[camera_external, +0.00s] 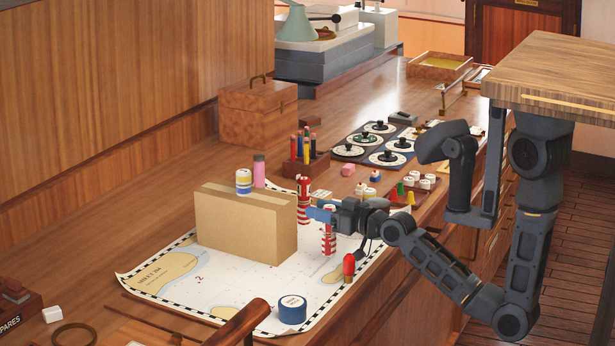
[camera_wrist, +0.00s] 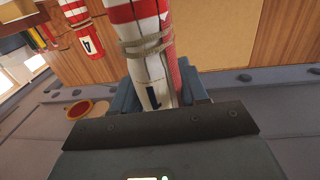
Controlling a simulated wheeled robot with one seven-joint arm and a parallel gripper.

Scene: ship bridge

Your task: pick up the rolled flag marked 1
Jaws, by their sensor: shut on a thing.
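My gripper (camera_external: 322,213) reaches in from the right over the chart and is shut around a rolled flag with red and white stripes (camera_external: 329,238). In the wrist view this flag (camera_wrist: 150,45) is tied with cord, bears a black 1, and sits between my jaws (camera_wrist: 160,98). It looks upright in the external view; I cannot tell whether its lower end touches the chart. A second red and white rolled flag (camera_external: 303,192) stands just behind and to the left. A roll marked 4 (camera_wrist: 85,40) shows at the upper left of the wrist view.
A cardboard box (camera_external: 245,228) stands left of my gripper on the chart (camera_external: 190,290). A blue tape roll (camera_external: 292,309) and a red-topped piece (camera_external: 349,267) are in front. A pencil holder (camera_external: 306,165) and dials (camera_external: 380,143) are behind.

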